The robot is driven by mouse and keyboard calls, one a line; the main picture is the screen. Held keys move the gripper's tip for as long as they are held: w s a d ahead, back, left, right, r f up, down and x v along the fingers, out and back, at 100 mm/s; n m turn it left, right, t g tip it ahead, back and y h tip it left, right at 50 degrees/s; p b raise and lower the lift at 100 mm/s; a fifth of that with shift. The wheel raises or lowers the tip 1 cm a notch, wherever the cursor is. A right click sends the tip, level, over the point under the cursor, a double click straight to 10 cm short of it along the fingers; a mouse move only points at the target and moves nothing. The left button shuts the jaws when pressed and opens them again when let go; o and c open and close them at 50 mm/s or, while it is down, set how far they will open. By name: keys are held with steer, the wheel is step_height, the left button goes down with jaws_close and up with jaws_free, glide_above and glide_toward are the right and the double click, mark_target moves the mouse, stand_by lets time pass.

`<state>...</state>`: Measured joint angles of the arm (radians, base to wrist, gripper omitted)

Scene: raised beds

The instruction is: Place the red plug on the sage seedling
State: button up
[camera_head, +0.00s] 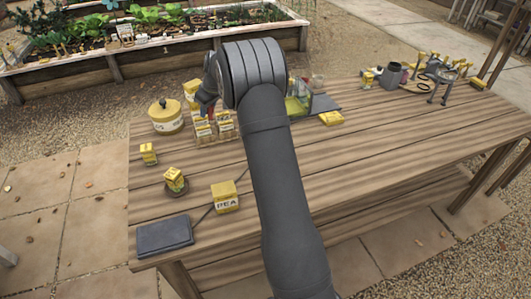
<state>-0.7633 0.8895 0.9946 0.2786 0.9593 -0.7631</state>
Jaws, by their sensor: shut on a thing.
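My gripper (206,104) is small in view and points down over a wooden rack (212,140) of yellow-labelled packets left of the middle of the table. It is shut on a small red thing (211,113), which looks like the red plug and shows only as a sliver at the fingertips. I cannot tell whether the plug touches anything below it. I cannot make out which item is the sage seedling; it may be hidden behind my arm or too small to tell.
A yellow-lidded tin (164,117) stands left of the rack. Yellow boxes, one marked PEA (225,197), and a dark grey pad (164,236) lie nearer. A greenish clear container (299,101) is partly behind my arm. The table's right middle (410,135) is clear.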

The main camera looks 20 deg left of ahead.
steer(key=w+d+r, duration=0.2)
steer(key=d, duration=0.7)
steer(key=w+d+r, duration=0.1)
steer(key=d, duration=0.9)
steer(key=s+d+r+m, duration=0.1)
steer(key=s+d, duration=0.2)
steer(key=d, duration=0.6)
steer(key=s+d+m, duration=0.1)
steer(key=s+d, duration=0.1)
steer(key=d, duration=0.8)
steer(key=shift+t, duration=0.3)
steer(key=a+f, duration=0.2)
steer(key=a, duration=0.1)
steer(key=a+f, duration=0.2)
steer(key=a, duration=0.2)
steer(key=a+f, duration=0.2)
steer(key=a, duration=0.2)
steer(key=shift+a+f, duration=0.25)
steer(key=shift+f, duration=0.15)
steer(key=shift+a+f, duration=0.1)
steer(key=shift+f, duration=1.95)
steer(key=shift+f, duration=0.15)
steer(key=o, duration=0.9)
steer(key=shift+o, duration=0.2)
steer(key=v, duration=1.2)
steer(key=shift+r, duration=0.25)
